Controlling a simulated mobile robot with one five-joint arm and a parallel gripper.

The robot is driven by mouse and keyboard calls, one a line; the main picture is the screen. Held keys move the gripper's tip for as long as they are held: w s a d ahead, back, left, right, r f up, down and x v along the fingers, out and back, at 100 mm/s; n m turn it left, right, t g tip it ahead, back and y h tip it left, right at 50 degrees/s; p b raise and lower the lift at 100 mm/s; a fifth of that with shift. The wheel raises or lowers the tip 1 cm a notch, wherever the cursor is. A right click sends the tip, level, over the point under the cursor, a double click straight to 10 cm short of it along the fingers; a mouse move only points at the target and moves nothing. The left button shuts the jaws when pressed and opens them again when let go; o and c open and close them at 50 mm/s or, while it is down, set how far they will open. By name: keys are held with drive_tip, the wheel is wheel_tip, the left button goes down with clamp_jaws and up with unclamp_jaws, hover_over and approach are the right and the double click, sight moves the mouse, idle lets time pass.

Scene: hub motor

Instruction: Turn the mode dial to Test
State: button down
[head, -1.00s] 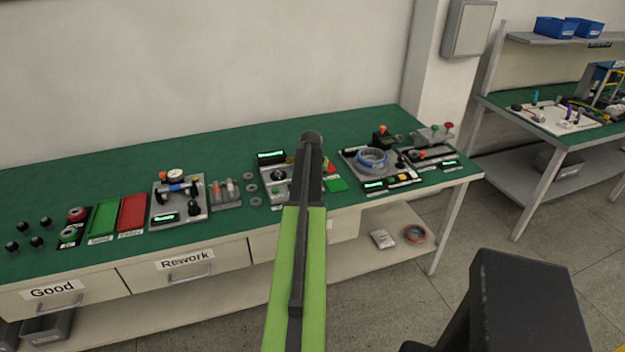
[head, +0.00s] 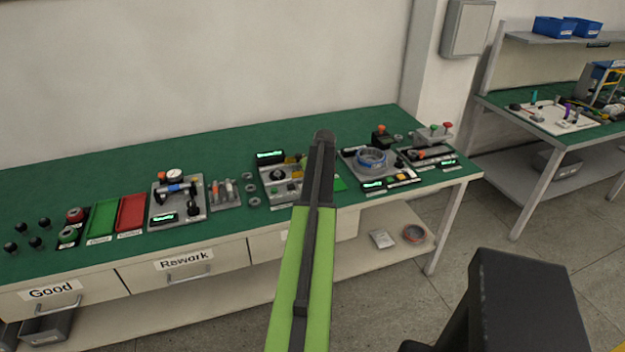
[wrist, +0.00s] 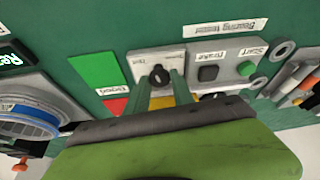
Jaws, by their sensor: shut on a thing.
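In the wrist view the mode dial, a small black knob (wrist: 158,74), stands on a light grey plate (wrist: 143,60) of the tester panel. My gripper (wrist: 159,80) has its two fingers on either side of the knob and is shut on it. The small print by the dial is too blurred to read, so I cannot tell its setting. In the head view my arm covers the dial and my gripper; the left part of the tester panel (head: 269,192) shows beside the arm.
Beside the dial are a black button (wrist: 208,73) and a green Start button (wrist: 246,68). A green pad (wrist: 86,70) and a red pad (wrist: 116,106) lie on the other side. A unit with a blue ring (head: 372,158) stands to the right on the green bench.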

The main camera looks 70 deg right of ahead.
drive_tip(key=shift+s+n+t+y, duration=0.1)
drive_tip(key=shift+n+t+y, duration=0.35)
drive_tip(key=shift+n, duration=1.25)
idle(3.5)
idle(0.6)
drive_tip(key=c, duration=1.1)
unclamp_jaws()
drive_tip(key=shift+r+p, duration=0.25)
drive_tip(key=shift+p, duration=0.05)
drive_tip(key=p+v, duration=1.5)
drive_tip(key=v, duration=0.2)
drive_tip(key=shift+d, duration=0.15)
